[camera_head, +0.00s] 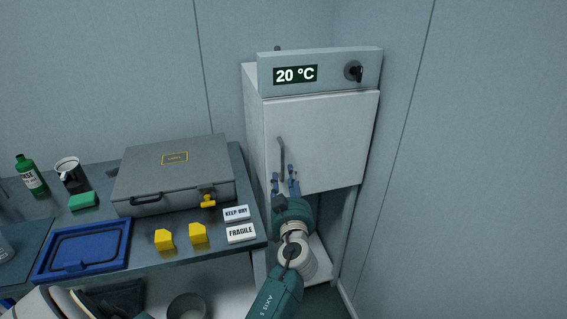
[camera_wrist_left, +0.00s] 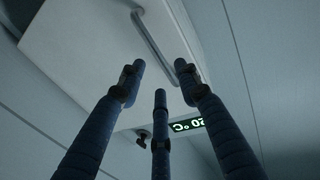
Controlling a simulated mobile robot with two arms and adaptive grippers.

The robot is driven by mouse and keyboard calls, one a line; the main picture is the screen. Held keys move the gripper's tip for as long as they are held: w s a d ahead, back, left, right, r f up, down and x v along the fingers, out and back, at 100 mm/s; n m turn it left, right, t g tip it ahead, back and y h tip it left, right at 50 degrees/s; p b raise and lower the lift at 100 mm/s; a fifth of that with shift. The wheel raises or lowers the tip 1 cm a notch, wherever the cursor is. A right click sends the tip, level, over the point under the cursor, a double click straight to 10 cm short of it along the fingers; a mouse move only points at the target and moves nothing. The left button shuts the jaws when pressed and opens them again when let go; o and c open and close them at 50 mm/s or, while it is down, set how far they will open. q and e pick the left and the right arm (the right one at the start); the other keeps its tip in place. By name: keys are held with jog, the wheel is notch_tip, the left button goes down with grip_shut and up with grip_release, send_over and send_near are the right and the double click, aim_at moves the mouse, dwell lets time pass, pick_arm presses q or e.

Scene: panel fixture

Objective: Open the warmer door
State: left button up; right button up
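The warmer (camera_head: 320,62) is a white cabinet with a "20 °C" display and a dark knob on its top panel. Its door (camera_head: 325,135) is shut, and a vertical bar handle (camera_head: 282,158) sits near the door's left edge. My left gripper (camera_head: 286,172) is at the handle's lower end, with its fingers pointing up. In the left wrist view the three blue fingers (camera_wrist_left: 162,82) are spread apart with nothing held between them. The handle (camera_wrist_left: 158,40) shows just beyond the fingertips there, and contact cannot be told. My right gripper is not in view.
A wall (camera_head: 440,180) stands close on the warmer's right.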

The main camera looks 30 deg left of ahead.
pick_arm(q)
jog(key=p+x, duration=0.1)
jog(key=x, duration=0.7)
jog(key=shift+w+a+p, duration=0.1)
jog(key=shift+w+p, duration=0.15)
jog(key=shift+p, duration=0.05)
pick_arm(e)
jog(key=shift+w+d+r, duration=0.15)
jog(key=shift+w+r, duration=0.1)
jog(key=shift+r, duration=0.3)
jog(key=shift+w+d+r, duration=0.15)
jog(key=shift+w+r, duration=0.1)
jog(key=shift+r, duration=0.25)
pick_arm(q)
grip_shut()
jog(key=shift+f, duration=0.1)
